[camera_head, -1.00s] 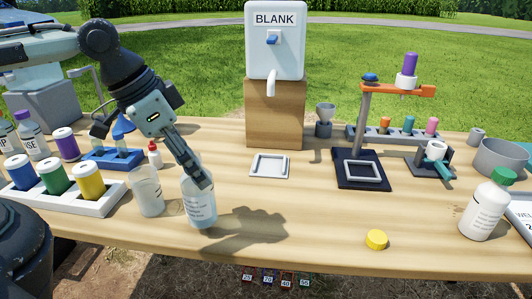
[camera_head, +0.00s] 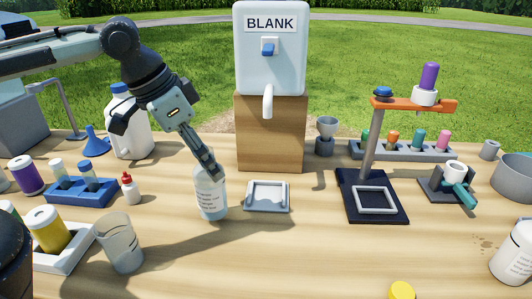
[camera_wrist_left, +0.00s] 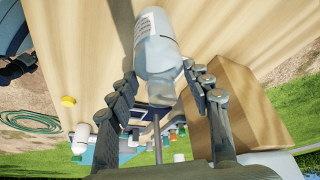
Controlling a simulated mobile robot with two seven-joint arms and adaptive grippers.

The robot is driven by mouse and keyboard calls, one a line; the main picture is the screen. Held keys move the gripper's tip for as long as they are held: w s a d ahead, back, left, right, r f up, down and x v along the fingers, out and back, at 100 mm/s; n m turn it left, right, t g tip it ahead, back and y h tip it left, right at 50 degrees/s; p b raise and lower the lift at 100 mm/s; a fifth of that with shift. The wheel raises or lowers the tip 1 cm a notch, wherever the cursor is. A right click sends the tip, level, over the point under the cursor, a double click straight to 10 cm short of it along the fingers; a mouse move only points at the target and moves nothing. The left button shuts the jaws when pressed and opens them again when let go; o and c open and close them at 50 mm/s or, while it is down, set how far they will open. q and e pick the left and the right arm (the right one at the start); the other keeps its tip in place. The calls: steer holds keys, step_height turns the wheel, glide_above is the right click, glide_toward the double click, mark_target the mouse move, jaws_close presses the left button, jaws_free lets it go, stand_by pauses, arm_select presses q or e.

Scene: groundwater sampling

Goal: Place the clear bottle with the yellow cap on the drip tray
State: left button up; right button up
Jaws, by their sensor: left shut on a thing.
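The clear bottle (camera_head: 211,203) has a white label and appears uncapped. My left gripper (camera_head: 208,170) is shut on its upper part and holds it upright, just left of the drip tray. In the left wrist view the bottle (camera_wrist_left: 156,50) sits between the fingers. I cannot tell whether its base touches the table. The drip tray (camera_head: 249,197) is a white square tray, empty, under the spout of the BLANK dispenser. A yellow cap (camera_head: 401,290) lies loose at the front edge of the head view. My right gripper is out of view.
The BLANK dispenser (camera_head: 270,60) stands on a wooden block (camera_head: 270,135) behind the tray. A clear cup (camera_head: 118,243) is at front left, near a red-capped dropper bottle (camera_head: 130,188). A dark stand (camera_head: 345,205) is to the right. The table's front middle is clear.

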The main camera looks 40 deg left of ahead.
arm_select(q)
steer(key=w+d+f+p, duration=0.1)
steer(key=w+d, duration=0.4)
steer(key=w, duration=0.7)
steer(key=shift+f, duration=0.25)
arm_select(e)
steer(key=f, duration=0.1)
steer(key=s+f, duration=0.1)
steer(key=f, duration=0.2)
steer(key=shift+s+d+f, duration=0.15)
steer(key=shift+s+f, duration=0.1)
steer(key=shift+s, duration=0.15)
arm_select(q)
steer(key=o, duration=1.6)
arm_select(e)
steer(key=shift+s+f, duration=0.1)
arm_select(q)
steer(key=p+v, duration=0.1)
steer(key=v, duration=1.1)
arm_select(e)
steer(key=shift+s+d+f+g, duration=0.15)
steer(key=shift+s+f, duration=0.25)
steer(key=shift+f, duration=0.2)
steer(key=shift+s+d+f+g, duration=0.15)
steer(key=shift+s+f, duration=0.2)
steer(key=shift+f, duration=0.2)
